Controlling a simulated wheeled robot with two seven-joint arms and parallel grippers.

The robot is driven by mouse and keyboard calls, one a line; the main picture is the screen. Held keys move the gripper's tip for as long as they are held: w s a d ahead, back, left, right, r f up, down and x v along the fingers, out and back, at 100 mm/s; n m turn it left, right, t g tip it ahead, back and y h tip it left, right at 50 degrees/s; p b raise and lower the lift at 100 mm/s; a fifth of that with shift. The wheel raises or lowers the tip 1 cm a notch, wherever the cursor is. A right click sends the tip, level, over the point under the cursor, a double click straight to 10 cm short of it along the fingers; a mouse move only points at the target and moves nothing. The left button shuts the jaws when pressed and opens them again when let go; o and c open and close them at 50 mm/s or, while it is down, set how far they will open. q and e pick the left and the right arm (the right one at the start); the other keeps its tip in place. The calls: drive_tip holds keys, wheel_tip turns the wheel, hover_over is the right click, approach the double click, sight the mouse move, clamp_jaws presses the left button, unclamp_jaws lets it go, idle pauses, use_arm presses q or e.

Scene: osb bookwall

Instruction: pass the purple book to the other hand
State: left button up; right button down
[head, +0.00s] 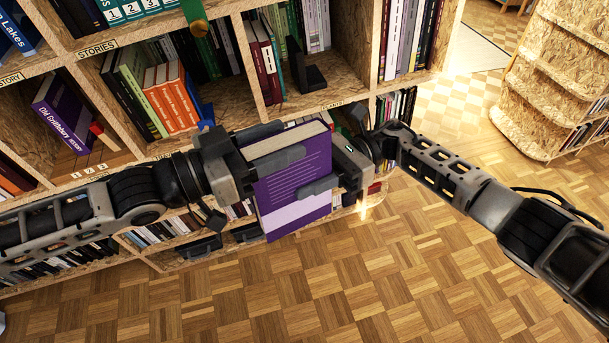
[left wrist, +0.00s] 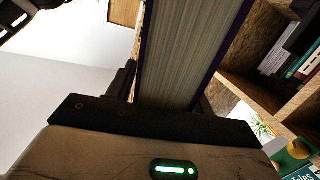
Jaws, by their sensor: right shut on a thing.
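The purple book (head: 293,188) is held upright and slightly tilted in front of the shelves, its page edges facing up. My right gripper (head: 322,182) is shut on it from the right, one finger across the lower cover. My left gripper (head: 277,160) reaches in from the left, with one finger in front of the upper cover. In the left wrist view the book's page block (left wrist: 185,50) stands between my left fingers (left wrist: 168,95), with a narrow gap visible at the left finger. The far fingers are hidden behind the book in the head view.
A wooden bookcase (head: 160,150) with several filled compartments stands close behind the book. Another purple book (head: 62,115) leans in a left compartment. A black bookend (head: 305,70) stands on a shelf above. A curved shelf unit (head: 545,95) is at the right. The parquet floor (head: 400,290) in front is clear.

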use_arm(q)
drive_tip(key=shift+o, duration=0.4)
drive_tip(key=shift+f, duration=0.1)
drive_tip(key=shift+s+a, duration=0.1)
drive_tip(key=shift+a, duration=0.2)
drive_tip(key=v, duration=1.1)
drive_tip(key=w+r+m+t, duration=0.2)
drive_tip(key=w+r+m, duration=0.1)
drive_tip(key=w+m, duration=0.25)
drive_tip(key=w+f+n+t+y, duration=0.3)
drive_tip(key=w+f+t+y, duration=0.1)
drive_tip(key=f+t, duration=0.1)
drive_tip(key=s+a+f+n+g+y, duration=0.1)
drive_tip(key=s+f+n+y, duration=0.3)
drive_tip(key=s+f, duration=0.4)
drive_tip(key=s+f+n+g+y, duration=0.3)
drive_tip(key=s+f+n+y, duration=0.2)
drive_tip(key=f, duration=0.9)
drive_tip(key=s+n, duration=0.2)
drive_tip(key=s, duration=0.1)
drive_tip(key=shift+s+a, duration=0.4)
